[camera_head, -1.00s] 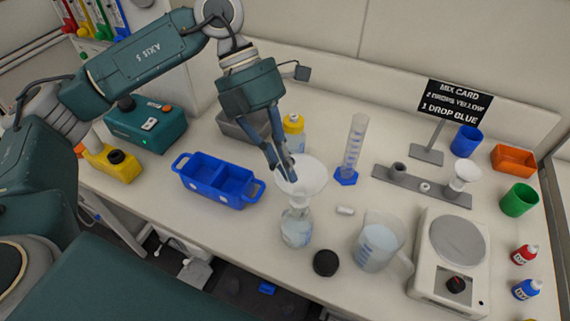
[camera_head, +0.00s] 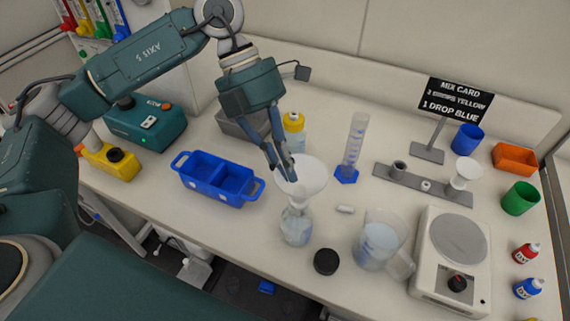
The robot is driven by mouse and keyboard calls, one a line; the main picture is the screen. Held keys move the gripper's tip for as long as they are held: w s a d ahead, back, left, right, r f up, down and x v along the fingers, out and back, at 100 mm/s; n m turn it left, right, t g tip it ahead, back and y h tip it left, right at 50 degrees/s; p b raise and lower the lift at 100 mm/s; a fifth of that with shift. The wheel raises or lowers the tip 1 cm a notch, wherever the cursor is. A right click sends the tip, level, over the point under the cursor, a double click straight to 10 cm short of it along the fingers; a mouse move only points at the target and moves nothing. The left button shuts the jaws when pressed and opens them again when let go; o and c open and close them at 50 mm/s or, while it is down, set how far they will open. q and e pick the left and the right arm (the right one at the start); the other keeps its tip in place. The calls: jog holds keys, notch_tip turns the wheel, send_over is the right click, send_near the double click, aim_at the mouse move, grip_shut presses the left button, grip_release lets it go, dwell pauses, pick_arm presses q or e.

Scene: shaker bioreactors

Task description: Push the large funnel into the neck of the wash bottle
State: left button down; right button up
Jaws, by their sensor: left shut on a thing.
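The large white funnel (camera_head: 306,181) stands upright over a clear bottle (camera_head: 296,228), which I take for the wash bottle, at the middle of the bench. The funnel's stem meets the bottle's neck; how deep it sits in the neck I cannot tell. My left gripper (camera_head: 284,172) comes down from above and is shut on the left rim of the funnel. My right gripper is not in view.
A blue divided tray (camera_head: 216,180) stands to the left and a yellow-capped bottle (camera_head: 293,131) behind. A graduated cylinder (camera_head: 355,146), a beaker (camera_head: 378,243), a black cap (camera_head: 326,262) and a hotplate (camera_head: 449,262) are nearby. A smaller funnel (camera_head: 466,170) stands in a grey rack.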

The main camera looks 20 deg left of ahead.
pick_arm(q)
jog(key=shift+f+b, duration=0.5)
jog(key=shift+f, duration=0.1)
dwell(0.7)
jog(key=c, duration=1.9)
grip_release()
jog(key=shift+o, duration=0.2)
jog(key=v, duration=1.2)
jog(key=shift+r, duration=0.1)
